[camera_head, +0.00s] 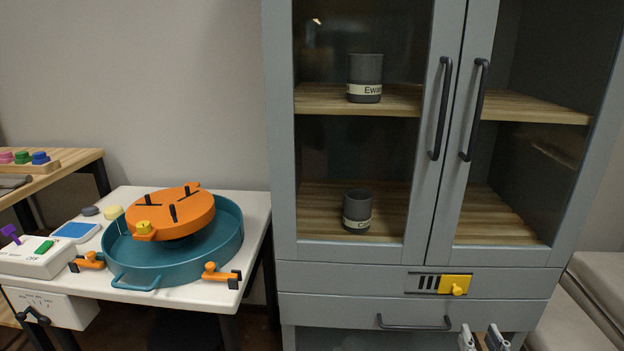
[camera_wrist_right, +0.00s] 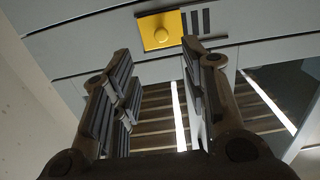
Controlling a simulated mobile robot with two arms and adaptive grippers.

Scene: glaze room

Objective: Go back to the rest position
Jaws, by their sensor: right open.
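My right gripper (camera_head: 483,341) shows at the bottom edge of the head view, in front of the lower right part of the grey cabinet (camera_head: 420,305). In the right wrist view my right gripper (camera_wrist_right: 158,70) is open, with nothing between its fingers. Beyond its fingertips in that view is the yellow knob plate (camera_wrist_right: 160,30) on the cabinet front; the fingers look apart from it. The yellow knob plate also shows in the head view (camera_head: 455,285). My left gripper is not in the head view.
Both glass doors (camera_head: 350,150) of the cabinet look shut; two dark labelled cups, an upper one (camera_head: 365,78) and a lower one (camera_head: 357,211), stand inside. A white table (camera_head: 140,196) at left holds a teal basin (camera_head: 180,268) with an orange disc (camera_head: 175,210). A pale padded seat (camera_head: 585,310) stands at right.

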